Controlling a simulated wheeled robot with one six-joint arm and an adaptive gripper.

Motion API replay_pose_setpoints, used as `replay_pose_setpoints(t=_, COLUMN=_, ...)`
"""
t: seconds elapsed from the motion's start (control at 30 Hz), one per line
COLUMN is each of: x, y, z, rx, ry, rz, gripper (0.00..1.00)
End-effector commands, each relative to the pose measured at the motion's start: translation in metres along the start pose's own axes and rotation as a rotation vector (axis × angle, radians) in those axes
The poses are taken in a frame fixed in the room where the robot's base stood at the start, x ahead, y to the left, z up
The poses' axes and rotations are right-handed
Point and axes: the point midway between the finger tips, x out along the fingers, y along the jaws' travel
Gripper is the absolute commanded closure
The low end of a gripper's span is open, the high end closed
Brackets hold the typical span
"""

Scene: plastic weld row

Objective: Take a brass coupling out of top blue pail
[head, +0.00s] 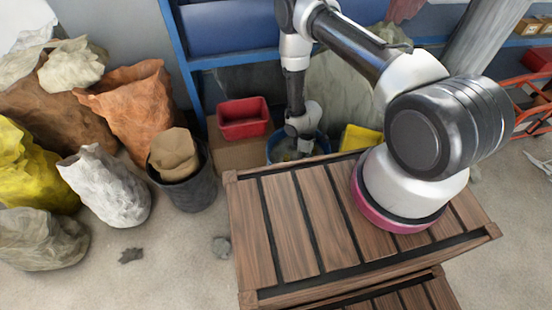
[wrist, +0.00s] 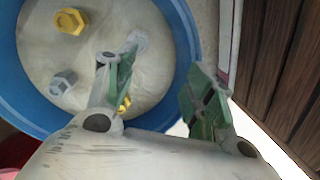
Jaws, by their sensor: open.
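The blue pail (wrist: 186,38) fills the upper left of the wrist view, with a pale, rounded inside. A brass-yellow hex-headed coupling (wrist: 70,20) lies in it near the top. A second brass-coloured piece (wrist: 125,104) shows partly behind my left finger. A grey hex-headed fitting (wrist: 62,82) lies at the left. My gripper (wrist: 160,88) is open and empty, its green pads apart. In this view the left finger overlaps the pail's inside and the right one lies past its rim; height is unclear. In the head view the blue pail (head: 272,149) is partly hidden by my wrist.
A red bin (head: 243,118) stands behind left of the pail and a yellow container (head: 360,138) to its right. A slatted wooden crate (head: 300,225) is in front. A dark bucket (head: 185,190) and several sacks stand left.

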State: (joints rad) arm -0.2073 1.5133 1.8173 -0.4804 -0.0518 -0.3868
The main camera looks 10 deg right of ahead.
Motion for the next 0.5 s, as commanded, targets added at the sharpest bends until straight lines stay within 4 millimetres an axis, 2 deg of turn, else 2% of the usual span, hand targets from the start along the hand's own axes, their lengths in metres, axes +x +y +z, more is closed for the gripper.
replay_pose_setpoints(t=0.03, x=-0.006, y=0.015, z=-0.020, rx=-0.034, ry=0.056, rz=0.035, gripper=0.47)
replay_pose_setpoints(t=0.1, x=-0.009, y=0.028, z=-0.042, rx=-0.090, ry=0.126, rz=0.072, gripper=0.47)
replay_pose_setpoints(t=0.2, x=-0.012, y=0.034, z=-0.060, rx=-0.149, ry=0.192, rz=0.103, gripper=0.47)
replay_pose_setpoints(t=0.33, x=-0.006, y=0.037, z=-0.068, rx=-0.183, ry=0.217, rz=0.119, gripper=0.47)
replay_pose_setpoints(t=0.5, x=0.014, y=0.039, z=-0.072, rx=-0.183, ry=0.215, rz=0.118, gripper=0.47)
